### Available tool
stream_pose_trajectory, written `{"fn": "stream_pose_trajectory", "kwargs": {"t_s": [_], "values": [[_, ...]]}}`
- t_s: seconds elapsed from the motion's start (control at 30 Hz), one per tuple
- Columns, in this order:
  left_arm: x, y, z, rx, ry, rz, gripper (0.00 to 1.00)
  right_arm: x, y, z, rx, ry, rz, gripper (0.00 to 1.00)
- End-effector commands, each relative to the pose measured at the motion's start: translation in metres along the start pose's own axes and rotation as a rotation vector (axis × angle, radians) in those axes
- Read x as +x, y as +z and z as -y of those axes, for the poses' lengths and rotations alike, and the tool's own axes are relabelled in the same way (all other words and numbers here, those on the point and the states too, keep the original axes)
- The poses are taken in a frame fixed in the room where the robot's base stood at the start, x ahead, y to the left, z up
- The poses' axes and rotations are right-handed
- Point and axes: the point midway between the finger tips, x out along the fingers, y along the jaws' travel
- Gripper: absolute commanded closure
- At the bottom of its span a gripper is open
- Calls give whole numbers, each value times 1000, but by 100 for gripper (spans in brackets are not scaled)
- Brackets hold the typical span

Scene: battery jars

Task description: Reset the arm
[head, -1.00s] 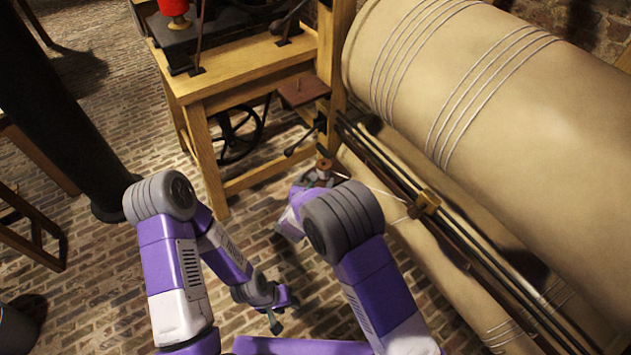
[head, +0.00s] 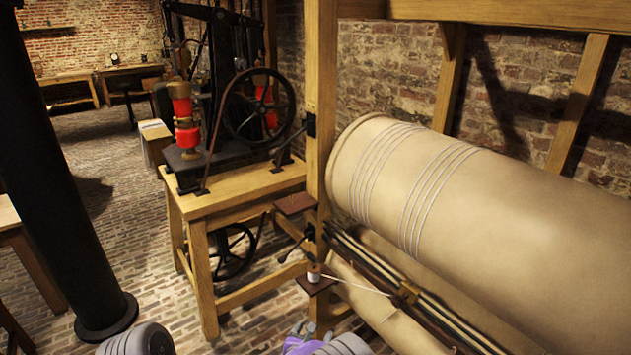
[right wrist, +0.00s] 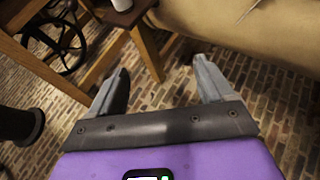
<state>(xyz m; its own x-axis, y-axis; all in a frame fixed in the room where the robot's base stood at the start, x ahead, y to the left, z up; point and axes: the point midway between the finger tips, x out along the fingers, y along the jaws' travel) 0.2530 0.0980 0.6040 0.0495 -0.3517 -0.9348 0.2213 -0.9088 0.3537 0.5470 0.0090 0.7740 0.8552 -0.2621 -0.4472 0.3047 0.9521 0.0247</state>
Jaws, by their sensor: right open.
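My right gripper (right wrist: 162,84) is open in the right wrist view, its two grey fingers wide apart with nothing between them. Brick floor shows beyond the fingers. In the head view only a purple and grey part of my right arm (head: 300,346) shows at the bottom edge. My left arm shows as a grey joint (head: 137,341) at the bottom left; the left gripper is out of view. A small white spool-like piece (head: 314,277) sits on a little dark shelf (head: 316,288) beside the wooden post, with a thin line running right from it.
A wooden stand (head: 245,187) carries a machine with a black wheel (head: 258,108) and red cylinders (head: 185,112). A large tan roller (head: 480,200) fills the right. A black column (head: 60,190) stands at left. Brick floor (head: 130,240) is open between column and stand.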

Motion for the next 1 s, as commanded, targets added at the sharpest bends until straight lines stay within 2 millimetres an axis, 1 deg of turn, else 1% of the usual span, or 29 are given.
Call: {"fn": "stream_pose_trajectory", "kwargs": {"t_s": [0.03,0.17,0.27,0.3,0.37,0.4,0.47,0.5,0.57,0.6,0.67,0.7,0.77,0.8,0.87,0.9,1.0], "values": [[-2,-1,-1,1,0,-4,57,3,-9,14,34,-36,-46,19],[-3,-2,-2,2,1,-5,57,6,-39,46,129,-126,-174,19],[-5,-2,-2,2,1,-4,57,2,-67,72,222,-208,-285,19],[-6,-1,-3,1,1,-4,57,-1,-80,85,268,-249,-338,19],[-8,-1,-3,1,1,-3,57,-8,-101,103,352,-318,-422,19],[-9,-1,-4,1,1,-3,57,-15,-117,116,418,-372,-486,19],[-11,-1,-4,1,1,-4,57,-29,-141,134,536,-463,-585,19],[-12,-1,-5,1,1,-4,57,-42,-158,146,630,-534,-655,19],[-15,-1,-6,1,1,-4,57,-63,-182,159,789,-648,-758,19],[-16,-1,-7,1,1,-4,57,-78,-196,165,901,-726,-818,19],[-18,-1,-7,1,1,-4,57,-100,-212,169,1075,-841,-894,19],[-20,-1,-8,1,1,-4,57,-114,-220,170,1195,-919,-934,19],[-22,0,-9,1,1,-4,57,-131,-228,169,1380,-1034,-978,19],[-24,0,-9,1,1,-4,57,-141,-232,168,1505,-1110,-995,19],[-26,0,-10,1,1,-4,57,-152,-234,166,1697,-1224,-1001,19],[-27,0,-11,1,1,-4,57,-158,-234,165,1826,-1299,-990,19],[-31,0,-12,1,1,-4,57,-165,-231,166,2135,-1470,-912,19]]}}
